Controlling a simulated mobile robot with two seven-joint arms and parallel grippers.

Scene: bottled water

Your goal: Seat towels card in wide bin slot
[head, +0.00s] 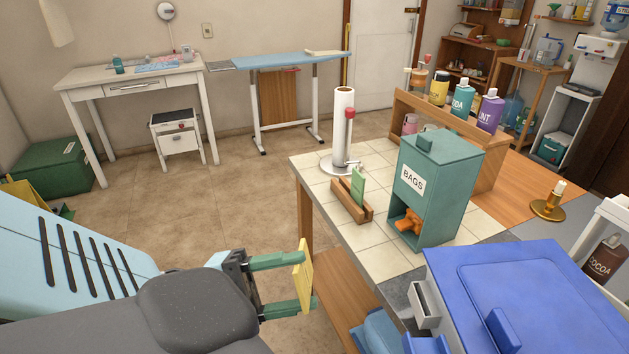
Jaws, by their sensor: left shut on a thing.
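My left gripper (306,282) is shut on a thin yellow card (302,270), held upright between its green fingers. The card is in the air left of the tiled table, apart from it. Any writing on the card cannot be read from here. A blue lidded bin (545,290) stands at the lower right, well to the right of the gripper. A small grey open-topped holder (428,303) is on or beside its left side; I cannot tell how wide its opening is. My right gripper is not in view.
The tiled table (388,262) carries a green BAGS dispenser (432,185), a wooden block (351,207) with a green card (358,187), and a paper roll stand (343,130). Several bottles stand on a wooden shelf (470,135) behind.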

